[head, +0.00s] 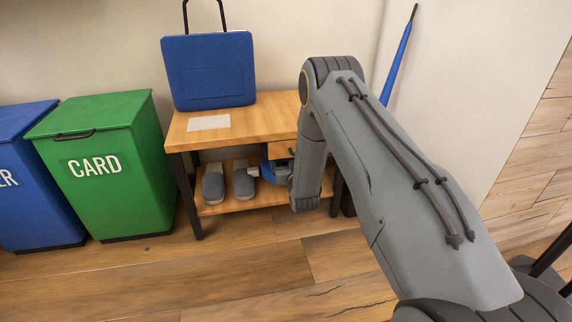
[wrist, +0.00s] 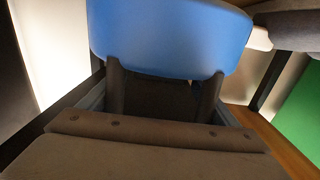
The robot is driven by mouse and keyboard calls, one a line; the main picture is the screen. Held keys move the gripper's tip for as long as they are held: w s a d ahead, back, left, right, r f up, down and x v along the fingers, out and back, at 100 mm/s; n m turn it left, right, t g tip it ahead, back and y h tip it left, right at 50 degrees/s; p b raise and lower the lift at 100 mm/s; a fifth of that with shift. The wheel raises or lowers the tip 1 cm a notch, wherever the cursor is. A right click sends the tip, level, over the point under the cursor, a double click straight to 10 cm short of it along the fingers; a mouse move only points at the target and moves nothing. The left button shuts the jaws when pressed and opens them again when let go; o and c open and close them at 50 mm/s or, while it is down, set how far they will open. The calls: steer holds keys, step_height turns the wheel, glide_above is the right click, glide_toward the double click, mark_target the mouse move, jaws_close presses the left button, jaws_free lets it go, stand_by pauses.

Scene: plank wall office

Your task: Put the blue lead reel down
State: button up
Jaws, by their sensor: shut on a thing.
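The blue lead reel (wrist: 170,35) fills the top middle of the wrist view, with its far side out of the picture. My gripper (wrist: 165,90) is shut on it, with one dark finger at each side of its lower edge. In the head view, part of the reel (head: 267,168) shows low under the bench top, right of the slippers, while my arm hides most of my gripper. I cannot tell whether the reel touches the lower shelf (head: 240,201).
The wooden bench (head: 250,120) carries a blue case (head: 208,72) and a pale mat (head: 209,123). Grey slippers (head: 243,184) sit on its lower shelf. A green card bin (head: 110,165) and a blue bin (head: 35,185) stand left. A blue folded umbrella-like thing (head: 397,62) leans right. Floor in front is clear.

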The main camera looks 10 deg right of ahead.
steer(key=shift+w+f+b, duration=0.2)
steer(key=shift+f+b, duration=0.45)
steer(key=shift+f, duration=0.2)
steer(key=shift+w+f+b, duration=0.15)
steer(key=shift+f+b, duration=0.5)
steer(key=shift+f, duration=0.2)
steer(key=o, duration=2)
steer(key=shift+f, duration=0.1)
steer(key=s+p, duration=0.6)
steer(key=s, duration=0.6)
